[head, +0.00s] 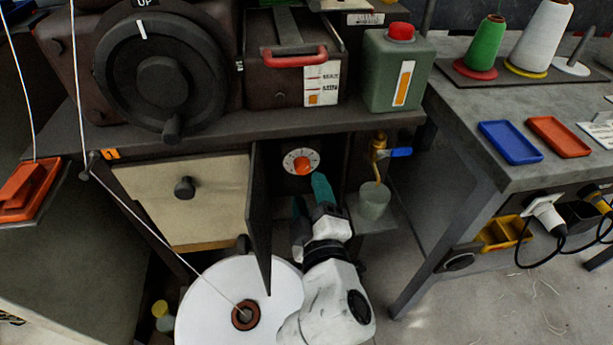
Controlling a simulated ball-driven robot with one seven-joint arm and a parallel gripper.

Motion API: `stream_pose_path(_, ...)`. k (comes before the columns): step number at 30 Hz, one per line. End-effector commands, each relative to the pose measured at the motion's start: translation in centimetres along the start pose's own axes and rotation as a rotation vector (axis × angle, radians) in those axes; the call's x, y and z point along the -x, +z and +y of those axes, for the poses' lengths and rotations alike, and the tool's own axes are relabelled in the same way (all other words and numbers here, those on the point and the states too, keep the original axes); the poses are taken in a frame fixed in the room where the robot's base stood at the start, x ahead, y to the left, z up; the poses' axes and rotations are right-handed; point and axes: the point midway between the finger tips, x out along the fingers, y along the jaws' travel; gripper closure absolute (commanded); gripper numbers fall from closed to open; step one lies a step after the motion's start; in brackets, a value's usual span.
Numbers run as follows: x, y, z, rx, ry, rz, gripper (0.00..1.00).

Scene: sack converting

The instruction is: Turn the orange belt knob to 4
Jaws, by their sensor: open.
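The orange belt knob (303,167) sits at the centre of a round white dial (290,158) inside the dark open compartment under the machine bench. The dial's marks are too small to read, so the knob's setting cannot be told. My gripper (309,192), with teal fingers, is just below and slightly right of the dial. It is open and appears empty. One finger stands out clearly on the right and the other is partly in shadow on the left. Whether a finger touches the dial cannot be told.
An open dark door (259,220) stands close left of my gripper. A brass tap with a blue lever (400,152) and a grey-green cup (374,201) are close on the right. A white thread disc (205,302) lies below. A grey workbench (480,180) stands further right.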

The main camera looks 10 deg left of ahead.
Motion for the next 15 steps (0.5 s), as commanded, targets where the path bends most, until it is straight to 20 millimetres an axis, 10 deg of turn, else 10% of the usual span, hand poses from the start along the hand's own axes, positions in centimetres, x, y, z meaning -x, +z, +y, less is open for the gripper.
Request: stream_pose_path(15, 5.3, 0.0, 0.0, 0.0, 0.0, 0.0, 0.42)
